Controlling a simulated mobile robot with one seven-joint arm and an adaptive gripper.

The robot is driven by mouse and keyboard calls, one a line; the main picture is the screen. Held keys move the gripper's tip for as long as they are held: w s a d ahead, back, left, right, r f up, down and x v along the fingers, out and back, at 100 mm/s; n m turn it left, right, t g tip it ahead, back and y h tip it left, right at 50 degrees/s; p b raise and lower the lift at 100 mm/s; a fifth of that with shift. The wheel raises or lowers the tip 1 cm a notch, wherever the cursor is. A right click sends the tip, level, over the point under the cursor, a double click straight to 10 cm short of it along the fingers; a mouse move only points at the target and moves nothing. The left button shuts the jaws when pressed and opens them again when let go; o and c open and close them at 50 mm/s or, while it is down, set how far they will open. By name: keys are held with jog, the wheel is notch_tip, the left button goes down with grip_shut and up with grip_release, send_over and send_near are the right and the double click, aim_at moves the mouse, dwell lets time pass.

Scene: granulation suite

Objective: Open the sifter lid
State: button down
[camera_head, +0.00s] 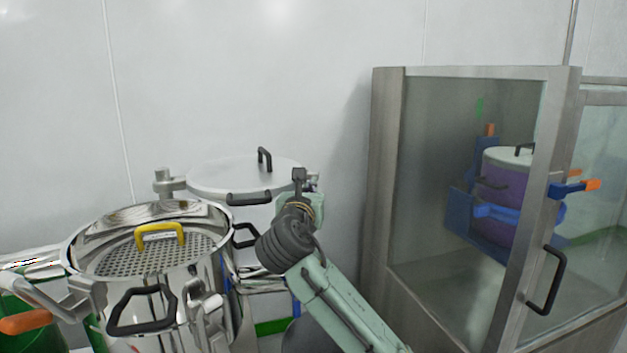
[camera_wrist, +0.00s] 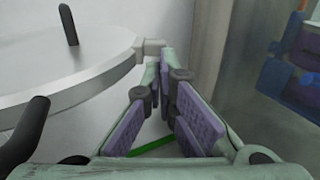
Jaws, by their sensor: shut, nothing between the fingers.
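The flat grey round lid (camera_head: 225,174) lies level behind the perforated vessel, with a black handle on top and another on its front rim. In the wrist view the lid (camera_wrist: 85,72) fills the left side, and a small block juts from its right edge. My gripper (camera_head: 299,184) is at the right edge of the lid in the head view. In the wrist view my gripper (camera_wrist: 166,62) is shut and empty, its fingertips close beside that block. I cannot tell whether they touch it.
A steel vessel (camera_head: 160,300) with a perforated plate and yellow handle stands in front on the left. A glass-fronted cabinet (camera_head: 388,180) stands on the right, holding a purple drum (camera_head: 495,215). A white wall (camera_head: 270,70) is behind the lid. Space above the lid is free.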

jog(key=shift+w+d+p, duration=0.15)
jog(key=shift+w+d, duration=0.05)
jog(key=shift+w, duration=1.05)
jog(key=shift+w+d+p, duration=0.15)
jog(key=shift+w+d, duration=0.05)
jog(key=shift+w, duration=1.05)
